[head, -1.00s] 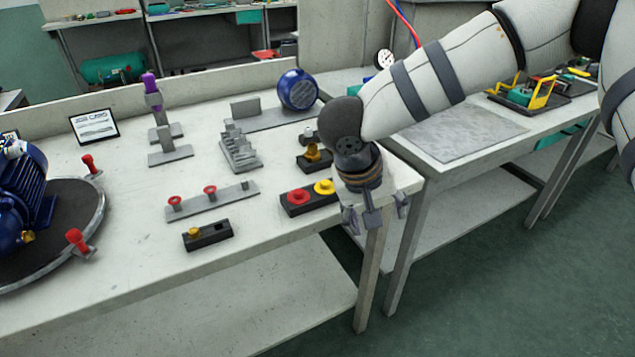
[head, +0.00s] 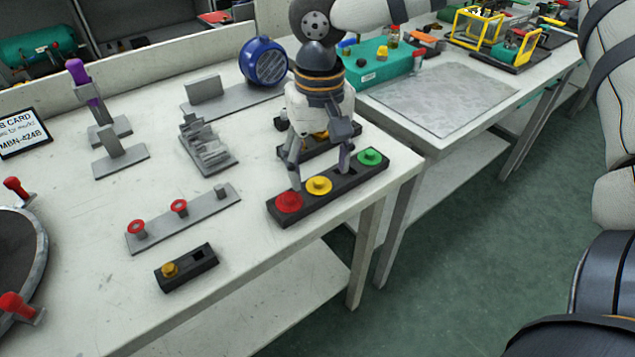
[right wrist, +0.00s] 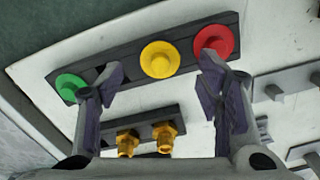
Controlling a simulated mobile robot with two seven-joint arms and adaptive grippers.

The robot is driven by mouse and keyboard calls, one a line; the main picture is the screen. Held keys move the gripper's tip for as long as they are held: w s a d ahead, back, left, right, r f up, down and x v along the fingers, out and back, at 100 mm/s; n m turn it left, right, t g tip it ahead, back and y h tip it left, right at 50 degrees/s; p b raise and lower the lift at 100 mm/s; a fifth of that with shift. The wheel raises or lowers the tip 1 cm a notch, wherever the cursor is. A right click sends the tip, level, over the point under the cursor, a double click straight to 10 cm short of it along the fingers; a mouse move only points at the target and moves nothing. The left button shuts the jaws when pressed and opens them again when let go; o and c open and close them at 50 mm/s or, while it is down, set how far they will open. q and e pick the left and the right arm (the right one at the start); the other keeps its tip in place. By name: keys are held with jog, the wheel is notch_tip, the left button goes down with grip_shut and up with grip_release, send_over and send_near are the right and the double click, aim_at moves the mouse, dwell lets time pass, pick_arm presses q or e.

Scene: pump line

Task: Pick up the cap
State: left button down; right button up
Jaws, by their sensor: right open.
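A black rack (head: 277,216) near the table's right end holds a red cap (head: 289,202), a yellow cap (head: 319,185) and a green cap (head: 369,156). An empty square slot shows between the yellow and green caps. My right gripper (head: 320,171) is open, pointing down just above and behind the rack. In the right wrist view, the yellow cap (right wrist: 160,59) lies between and beyond the open fingers (right wrist: 160,78). The red cap (right wrist: 214,40) is by one finger, the green cap (right wrist: 71,86) by the other. The fingers appear empty. My left gripper is out of view.
A second black holder with brass fittings (right wrist: 128,143) stands behind the rack, partly hidden by my gripper. A small black block (head: 186,268) and a grey strip with red knobs (head: 184,219) lie left. A blue round motor (head: 263,62) stands behind.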

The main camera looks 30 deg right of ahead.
aim_at(319, 185)
notch_tip(319, 185, down, 2)
jog(key=shift+f, duration=0.1)
jog(key=c, duration=1.3)
